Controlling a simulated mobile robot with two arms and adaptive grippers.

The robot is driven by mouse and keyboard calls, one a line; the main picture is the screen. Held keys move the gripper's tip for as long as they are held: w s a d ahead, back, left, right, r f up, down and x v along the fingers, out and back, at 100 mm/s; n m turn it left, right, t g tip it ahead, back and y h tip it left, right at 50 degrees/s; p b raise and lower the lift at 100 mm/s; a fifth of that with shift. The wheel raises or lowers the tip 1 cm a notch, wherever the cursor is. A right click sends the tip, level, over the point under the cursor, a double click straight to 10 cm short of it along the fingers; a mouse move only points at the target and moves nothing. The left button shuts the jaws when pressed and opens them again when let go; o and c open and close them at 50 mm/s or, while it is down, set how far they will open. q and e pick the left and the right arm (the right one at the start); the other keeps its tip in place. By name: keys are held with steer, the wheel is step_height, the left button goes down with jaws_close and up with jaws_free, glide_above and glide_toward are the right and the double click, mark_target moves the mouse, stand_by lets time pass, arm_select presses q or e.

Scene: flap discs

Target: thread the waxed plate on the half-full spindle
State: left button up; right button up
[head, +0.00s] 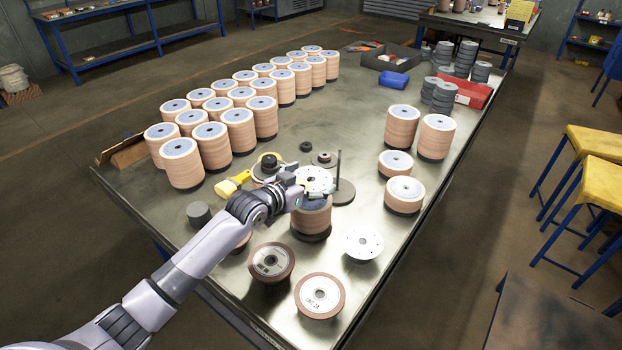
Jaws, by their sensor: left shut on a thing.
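My left gripper (297,187) reaches in from the lower left and is shut on a pale round plate with small holes (317,178). The plate is roughly level, above a short tan stack of discs (311,219) on a dark base. The plate and gripper hide the top of that stack, so I cannot tell whether a spindle passes through the plate or whether they touch. Just behind stands a thin dark rod (338,168) on a round dark base (344,193). A similar pale plate (362,243) lies on the table at front right. My right gripper is not in view.
Rows of tall disc stacks (238,128) fill the table's left and back. More stacks (401,126) stand at right, with shorter ones (404,193) nearer. Two labelled discs (319,295) lie at front. A yellow tool (232,184) lies left of the gripper. Table middle-back is clear.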

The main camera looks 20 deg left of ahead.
arm_select(q)
steer(key=shift+f+b, duration=0.5)
steer(key=shift+f, duration=0.5)
steer(key=shift+f, duration=0.2)
steer(key=shift+f+b, duration=0.7)
steer(key=shift+f, duration=0.25)
steer(key=o, duration=0.9)
steer(key=shift+r, duration=0.15)
steer(key=shift+o, duration=0.2)
steer(key=v, duration=1.2)
